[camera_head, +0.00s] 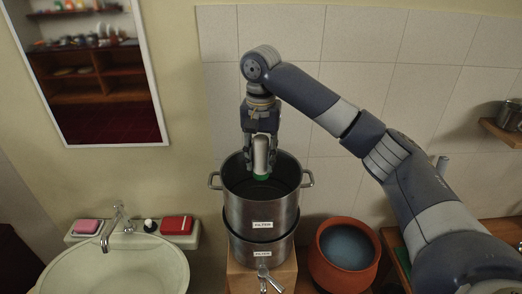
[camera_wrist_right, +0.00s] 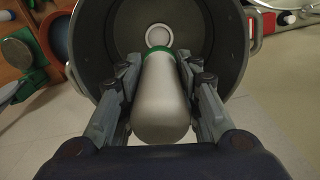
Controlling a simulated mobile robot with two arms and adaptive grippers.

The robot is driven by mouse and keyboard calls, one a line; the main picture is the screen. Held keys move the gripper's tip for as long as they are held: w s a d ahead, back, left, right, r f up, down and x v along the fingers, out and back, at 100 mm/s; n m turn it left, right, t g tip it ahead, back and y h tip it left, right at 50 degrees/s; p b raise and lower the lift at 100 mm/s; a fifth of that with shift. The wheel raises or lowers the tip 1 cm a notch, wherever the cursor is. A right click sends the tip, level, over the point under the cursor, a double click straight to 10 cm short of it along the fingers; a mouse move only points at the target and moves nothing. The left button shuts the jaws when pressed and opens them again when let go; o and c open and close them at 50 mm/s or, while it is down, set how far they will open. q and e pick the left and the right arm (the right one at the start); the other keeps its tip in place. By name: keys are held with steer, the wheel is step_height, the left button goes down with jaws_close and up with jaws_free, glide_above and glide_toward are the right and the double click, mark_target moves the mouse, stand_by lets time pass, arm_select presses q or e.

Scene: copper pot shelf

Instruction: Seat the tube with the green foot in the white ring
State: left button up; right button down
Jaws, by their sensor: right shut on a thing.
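My right gripper (camera_head: 261,147) is shut on the tube (camera_head: 260,158), a pale grey cylinder held upright over the mouth of the steel pot (camera_head: 262,213). The tube's green foot (camera_head: 260,177) points down, at about the height of the pot's rim or just inside it. In the right wrist view, the gripper's fingers (camera_wrist_right: 158,75) flank the tube (camera_wrist_right: 160,105). The white ring (camera_wrist_right: 159,36) lies on the pot's floor beyond the green foot (camera_wrist_right: 155,54), which hides its near part. The ring is hidden in the head view. My left gripper is out of view.
The pot stands on a second steel pot (camera_head: 263,251) over a wooden block (camera_head: 240,277). A terracotta pot (camera_head: 345,275) is to the right. A sink (camera_head: 118,268) with a tap (camera_head: 119,218), pink soap (camera_head: 86,226) and a red box (camera_head: 176,225) is left. Tiled wall rises behind.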

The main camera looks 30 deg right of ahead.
mark_target(261, 174)
steer(key=shift+s+f, duration=0.1)
steer(key=shift+f, duration=2.6)
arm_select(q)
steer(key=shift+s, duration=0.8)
arm_select(e)
steer(key=shift+f, duration=4.3)
steer(key=shift+f, duration=0.4)
steer(key=c, duration=1.1)
jaws_free()
